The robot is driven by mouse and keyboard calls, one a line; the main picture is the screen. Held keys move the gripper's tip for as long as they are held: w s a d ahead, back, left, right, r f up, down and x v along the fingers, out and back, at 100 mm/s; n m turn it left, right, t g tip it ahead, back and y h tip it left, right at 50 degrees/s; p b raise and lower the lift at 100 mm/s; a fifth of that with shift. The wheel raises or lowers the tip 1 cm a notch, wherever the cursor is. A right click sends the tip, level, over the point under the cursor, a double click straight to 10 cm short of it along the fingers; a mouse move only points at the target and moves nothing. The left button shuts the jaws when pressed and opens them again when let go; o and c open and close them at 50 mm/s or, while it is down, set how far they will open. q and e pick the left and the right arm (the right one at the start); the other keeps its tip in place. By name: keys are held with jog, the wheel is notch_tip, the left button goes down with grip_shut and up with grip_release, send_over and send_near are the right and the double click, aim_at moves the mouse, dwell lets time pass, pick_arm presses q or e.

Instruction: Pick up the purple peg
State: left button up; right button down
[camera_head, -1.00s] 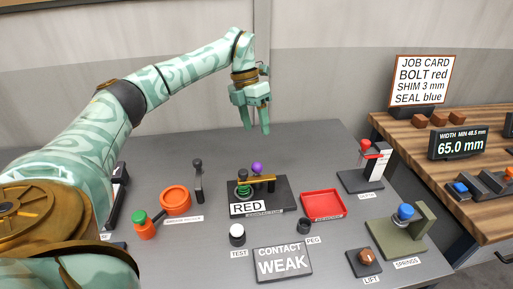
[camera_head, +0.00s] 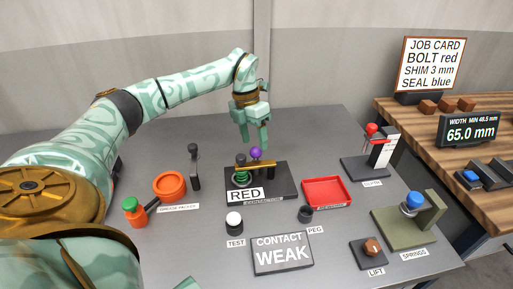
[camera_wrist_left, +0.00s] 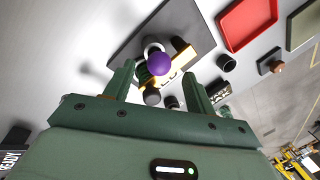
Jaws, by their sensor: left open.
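The purple peg (camera_head: 255,153) shows as a round purple knob on the dark fixture plate (camera_head: 283,190), beside a yellow bar. In the left wrist view the purple peg (camera_wrist_left: 159,64) appears just beyond and between the two fingertips. My left gripper (camera_head: 254,146) points down above the fixture with its fingers apart and nothing between them. In the wrist view the left gripper's fingers (camera_wrist_left: 159,72) stand on either side of the knob's line. Whether the fingers are level with the knob is hard to tell. My right gripper is not in view.
A green spring (camera_head: 242,175) and the RED sign (camera_head: 244,195) are close by the peg. A red tray (camera_head: 346,194) lies to the right. A black-and-white TEST button (camera_head: 234,222) and the CONTACT WEAK sign (camera_head: 282,254) stand in front. An orange ring (camera_head: 169,185) is at left.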

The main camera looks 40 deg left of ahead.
aim_at(256, 159)
pick_arm(q)
jog(key=x, duration=0.2)
jog(key=shift+f, duration=0.4)
jog(key=shift+r, duration=0.1)
grip_shut()
